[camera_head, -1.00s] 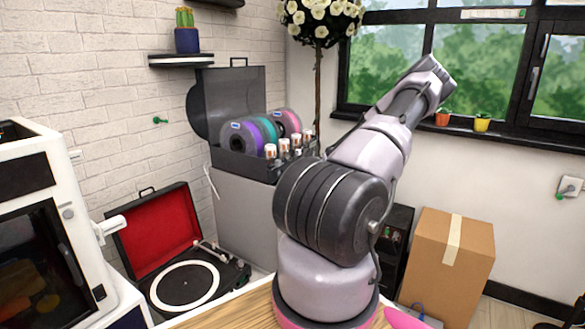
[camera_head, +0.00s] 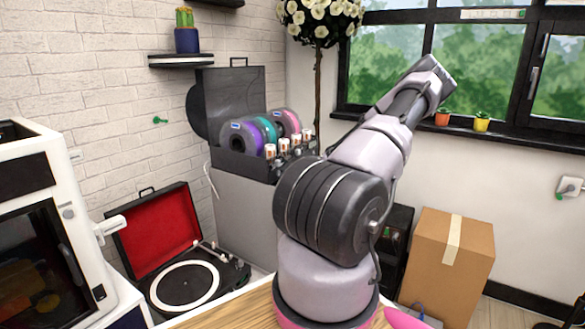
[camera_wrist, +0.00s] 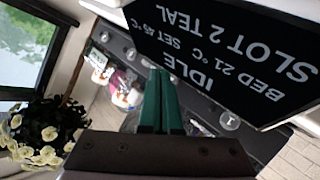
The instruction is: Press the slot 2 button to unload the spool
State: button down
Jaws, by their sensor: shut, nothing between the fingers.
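The spool unit (camera_head: 225,212) is a grey box with a raised dark lid in the head view. A purple spool (camera_head: 236,137), a teal spool (camera_head: 266,130) and a pink spool (camera_head: 288,121) stand in it. Several white-and-orange pieces (camera_head: 284,146) line its front. In the wrist view a dark screen (camera_wrist: 225,50) appears upside down and reads IDLE, BED 21 °C, SET 45 °C, SLOT 2 TEAL. Small round silver buttons (camera_wrist: 229,120) show beside it. My gripper (camera_wrist: 160,72) is shut and empty, its green fingers close to the screen edge. The head view does not show my gripper.
A white machine (camera_head: 45,220) and an open record player (camera_head: 185,285) stand at the left. A cardboard box (camera_head: 445,265) stands right of my arm. A flowering tree (camera_head: 320,20) rises behind the spool unit; its blooms also show in the wrist view (camera_wrist: 45,133).

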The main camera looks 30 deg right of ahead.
dwell(0.6)
jog(key=shift+w+a, duration=0.15)
jog(key=shift+w, duration=0.25)
jog(key=shift+w, duration=0.1)
dwell(0.3)
jog(key=shift+s, duration=0.55)
jog(key=shift+s+d, duration=0.45)
jog(key=shift+s, duration=0.5)
jog(key=shift+s+d, duration=0.4)
jog(key=shift+s, duration=0.5)
jog(key=shift+s+d, duration=0.45)
jog(key=shift+s, duration=0.5)
